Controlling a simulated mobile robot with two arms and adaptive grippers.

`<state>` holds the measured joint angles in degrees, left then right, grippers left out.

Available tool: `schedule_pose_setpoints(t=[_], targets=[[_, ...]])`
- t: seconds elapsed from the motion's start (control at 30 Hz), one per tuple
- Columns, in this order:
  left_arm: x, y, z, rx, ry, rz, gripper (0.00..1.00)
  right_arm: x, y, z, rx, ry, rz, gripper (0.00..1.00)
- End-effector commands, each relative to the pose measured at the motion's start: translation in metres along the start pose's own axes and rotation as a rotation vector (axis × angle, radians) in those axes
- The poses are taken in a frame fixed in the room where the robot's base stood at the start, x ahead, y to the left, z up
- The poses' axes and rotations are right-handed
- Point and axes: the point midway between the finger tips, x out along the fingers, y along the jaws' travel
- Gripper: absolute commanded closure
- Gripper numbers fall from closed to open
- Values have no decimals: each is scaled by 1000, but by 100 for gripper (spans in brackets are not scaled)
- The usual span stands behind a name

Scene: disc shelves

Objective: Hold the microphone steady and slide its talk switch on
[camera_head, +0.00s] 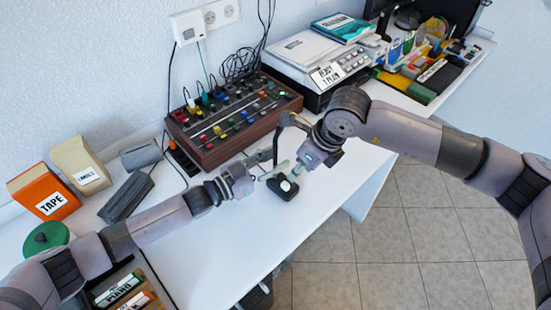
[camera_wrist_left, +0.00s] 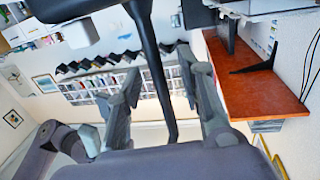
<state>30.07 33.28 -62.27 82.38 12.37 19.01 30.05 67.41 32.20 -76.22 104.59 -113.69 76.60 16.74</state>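The microphone appears as a small black base (camera_head: 291,190) with a pale round part on top, near the table's front edge. A thin dark stem (camera_head: 276,146) rises beside it. My left gripper (camera_head: 267,167) is at the stem, low over the table. In the left wrist view, the dark stem (camera_wrist_left: 158,80) runs between my left gripper's two spread fingers (camera_wrist_left: 165,95), with gaps on both sides. My right gripper (camera_head: 292,145) is just right of the stem, its fingers spread apart and seemingly empty. The talk switch is too small to make out.
An orange tape box (camera_head: 43,193) and a beige box (camera_head: 80,166) stand at left. The white tabletop (camera_head: 225,245) is clear in front.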

Motion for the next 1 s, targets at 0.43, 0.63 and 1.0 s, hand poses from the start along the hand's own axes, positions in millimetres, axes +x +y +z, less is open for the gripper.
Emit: schedule_pose_setpoints(t=[0.43, 0.63, 1.0], targets=[[5, 0, 0, 0, -1, 0, 70, 0, 0, 0, 0, 0, 0, 67], [5, 0, 0, 0, -1, 0, 84, 0, 0, 0, 0, 0, 0, 67], [4, 0, 0, 0, -1, -1, 100, 0, 0, 0, 0, 0, 0, 67]])
